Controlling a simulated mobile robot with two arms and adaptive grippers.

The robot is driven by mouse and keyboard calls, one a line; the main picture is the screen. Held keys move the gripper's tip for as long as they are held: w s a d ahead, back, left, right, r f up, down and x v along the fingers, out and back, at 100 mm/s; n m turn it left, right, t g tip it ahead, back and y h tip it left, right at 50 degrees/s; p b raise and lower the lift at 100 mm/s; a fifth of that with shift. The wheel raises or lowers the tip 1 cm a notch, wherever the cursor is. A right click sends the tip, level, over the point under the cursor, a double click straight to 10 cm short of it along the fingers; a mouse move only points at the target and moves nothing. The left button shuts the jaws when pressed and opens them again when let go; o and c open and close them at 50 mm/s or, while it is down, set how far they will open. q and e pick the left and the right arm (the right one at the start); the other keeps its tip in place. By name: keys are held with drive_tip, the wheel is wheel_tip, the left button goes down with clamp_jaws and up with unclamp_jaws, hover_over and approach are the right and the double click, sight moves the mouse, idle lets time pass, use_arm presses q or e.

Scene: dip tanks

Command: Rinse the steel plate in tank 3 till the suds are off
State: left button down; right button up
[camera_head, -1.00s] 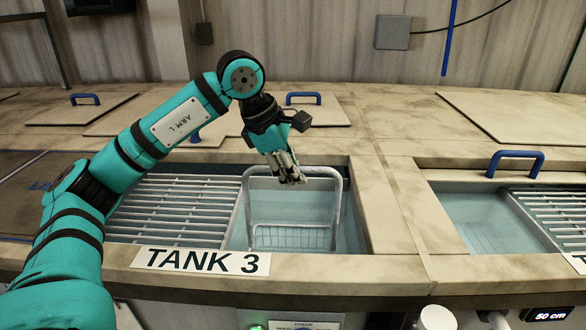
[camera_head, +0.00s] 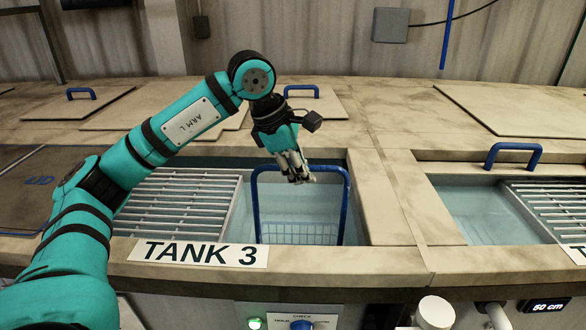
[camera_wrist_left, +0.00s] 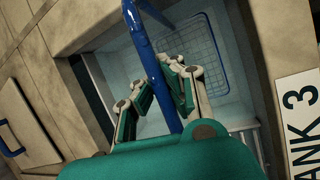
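Tank 3 (camera_head: 352,228) is open, with pale blue liquid in its right part and its name label (camera_head: 197,252) on the front edge. A wire basket (camera_head: 300,234) with a tall blue handle (camera_head: 257,205) is in the opening; its mesh lower part also shows in the left wrist view (camera_wrist_left: 190,50). My left gripper (camera_head: 300,178) is at the handle's top bar. In the left wrist view the blue bar (camera_wrist_left: 140,40) runs between my left fingers (camera_wrist_left: 160,88), which are closed around it. I cannot make out a steel plate or suds. My right gripper is not in view.
A slatted grey rack (camera_head: 180,205) covers the left part of tank 3. Another open tank (camera_head: 480,215) lies to the right, past a beige divider. Lids with blue handles (camera_head: 80,93) lie behind. A control panel (camera_head: 290,318) is on the front.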

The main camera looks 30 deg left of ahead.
sight(279, 170)
use_arm(q)
drive_tip(key=shift+w+d+r, duration=0.1)
drive_tip(key=shift+w+d, duration=0.05)
drive_tip(key=shift+d, duration=0.05)
drive_tip(key=shift+s+a, duration=0.25)
drive_tip(key=shift+a, duration=0.2)
drive_tip(key=shift+s+a+b, duration=0.35)
drive_tip(key=shift+s+a, duration=0.2)
drive_tip(key=shift+a, duration=0.3)
drive_tip(key=shift+s+a+b, duration=0.35)
drive_tip(key=shift+s+a, duration=0.15)
drive_tip(key=shift+a, duration=0.3)
drive_tip(key=shift+w+d+r+p, duration=0.1)
drive_tip(key=shift+w+d+p, duration=0.35)
drive_tip(key=shift+d, duration=0.3)
drive_tip(key=shift+w+d, duration=0.15)
drive_tip(key=shift+d, duration=0.2)
